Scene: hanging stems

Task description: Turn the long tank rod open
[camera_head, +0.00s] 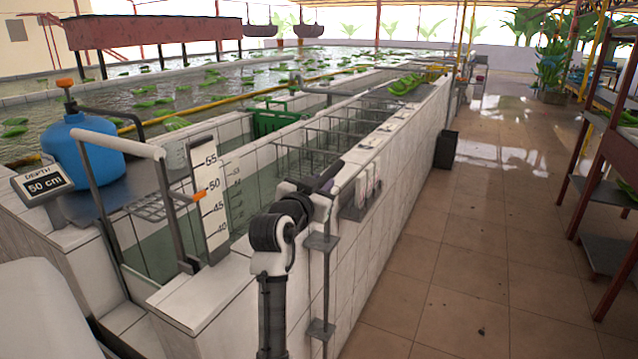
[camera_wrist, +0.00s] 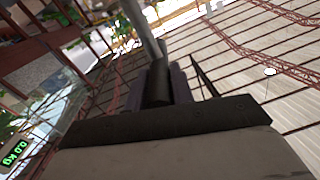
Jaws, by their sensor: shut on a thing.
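The long tank rod (camera_head: 327,280) stands upright along the outer face of the white-tiled tank wall, held by grey bracket plates. A thin grey bar (camera_head: 355,178) runs from its upper end toward the back right; I cannot tell how they join. My gripper (camera_head: 328,184) is at the rod's upper end, above the wall's edge, partly hidden by my wrist. In the wrist view, my gripper's dark purple fingers (camera_wrist: 156,82) are shut around a dark grip, with a grey rod (camera_wrist: 143,28) running out beyond them. How far the rod is turned is not clear.
The tiled tank (camera_head: 400,160) holds wire racks and a green crate (camera_head: 272,120). A depth gauge board (camera_head: 211,195) and white rail stand left of my arm. A blue container (camera_head: 84,145) sits farther left. The tiled floor (camera_head: 470,240) at right is clear up to the shelving.

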